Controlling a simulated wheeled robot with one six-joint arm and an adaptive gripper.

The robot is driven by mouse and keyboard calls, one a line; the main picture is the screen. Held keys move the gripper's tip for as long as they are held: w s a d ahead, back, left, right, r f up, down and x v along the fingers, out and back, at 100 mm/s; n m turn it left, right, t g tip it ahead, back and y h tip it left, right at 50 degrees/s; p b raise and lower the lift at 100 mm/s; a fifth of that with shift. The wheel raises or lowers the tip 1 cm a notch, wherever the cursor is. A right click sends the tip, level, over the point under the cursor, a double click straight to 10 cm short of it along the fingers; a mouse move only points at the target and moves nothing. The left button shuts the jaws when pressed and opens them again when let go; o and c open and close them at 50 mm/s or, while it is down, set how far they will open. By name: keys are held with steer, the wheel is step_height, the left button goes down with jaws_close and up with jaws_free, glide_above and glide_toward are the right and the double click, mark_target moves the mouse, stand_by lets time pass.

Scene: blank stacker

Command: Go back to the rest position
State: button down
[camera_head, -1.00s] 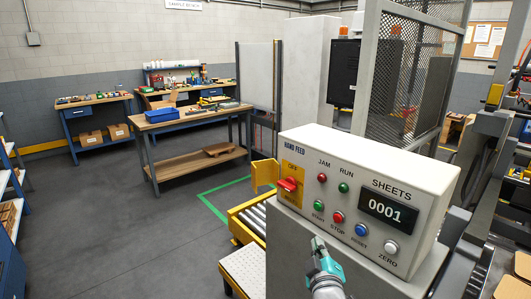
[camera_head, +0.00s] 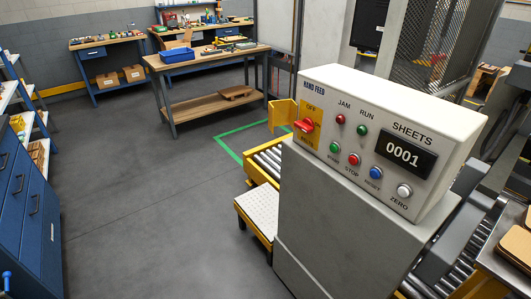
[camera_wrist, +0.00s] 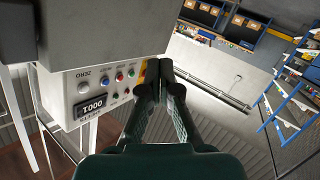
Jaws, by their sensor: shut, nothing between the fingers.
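My gripper (camera_wrist: 165,85) shows only in the wrist view, where its two dark fingers are together with nothing held between them. It is out of sight in the head view. The grey control box (camera_head: 395,92) stands at centre right in the head view, with a red selector knob (camera_head: 304,125), coloured buttons and a counter (camera_head: 403,152) reading 0001. The wrist view shows this control box (camera_wrist: 85,58) turned over, left of the fingers. The fingertips overlap its right edge in the picture; I cannot tell how far apart they are.
A roller conveyor (camera_head: 268,160) and a step with a pale tread (camera_head: 258,215) lie left of the box's pedestal. A blue drawer cabinet (camera_head: 30,220) is at the left. A wooden workbench (camera_head: 210,58) stands behind. The floor between is clear.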

steer(key=s+r+m, duration=0.1)
steer(key=s+m, duration=0.1)
steer(key=s, duration=0.8)
steer(key=s+r+m, duration=0.2)
steer(key=s, duration=0.7)
steer(key=shift+s+d+r+g, duration=0.3)
steer(key=shift+s+d+g, duration=0.05)
steer(key=shift+s+g, duration=0.05)
